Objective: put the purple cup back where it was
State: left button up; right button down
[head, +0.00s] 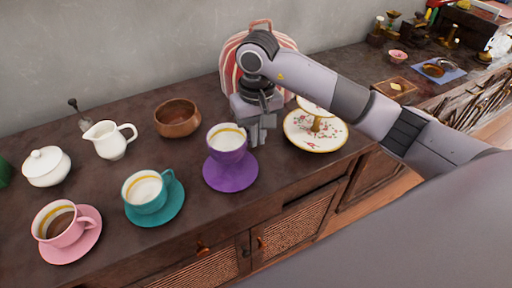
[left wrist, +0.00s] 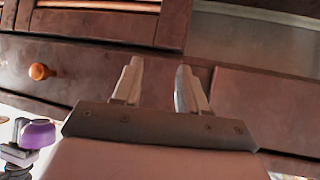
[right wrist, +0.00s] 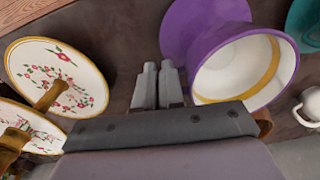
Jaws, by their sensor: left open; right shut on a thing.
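The purple cup (head: 227,140), with white inside and a yellow band, is upright over the purple saucer (head: 243,178); I cannot tell whether it touches it. In the right wrist view the cup (right wrist: 281,85) is right of the fingers, with the saucer (right wrist: 190,30) beyond. My right gripper (head: 261,137) is at the cup's right side, its fingers close together (right wrist: 159,67). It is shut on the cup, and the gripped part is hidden. My left gripper (left wrist: 158,68) is open and empty before the cabinet front; the cup (left wrist: 38,134) shows at lower left there.
A tiered floral stand (head: 316,142) is close right of my right gripper. Left are a teal cup (head: 147,196) on its saucer, a pink cup (head: 60,228), a wooden bowl (head: 178,122) and a white creamer (head: 108,141). A striped bag (head: 230,62) stands behind.

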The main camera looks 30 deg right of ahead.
aim_at(256, 162)
jog(key=shift+f, duration=2.25)
jog(key=shift+f+b, duration=0.25)
jog(key=shift+b, duration=0.05)
jog(key=c, duration=1.3)
grip_release()
jog(key=shift+r, duration=0.1)
jog(key=shift+o, duration=0.2)
jog(key=shift+r+p, duration=0.25)
jog(key=shift+p, duration=0.1)
notch_tip(256, 162, up, 12)
jog(key=shift+d+f, duration=0.1)
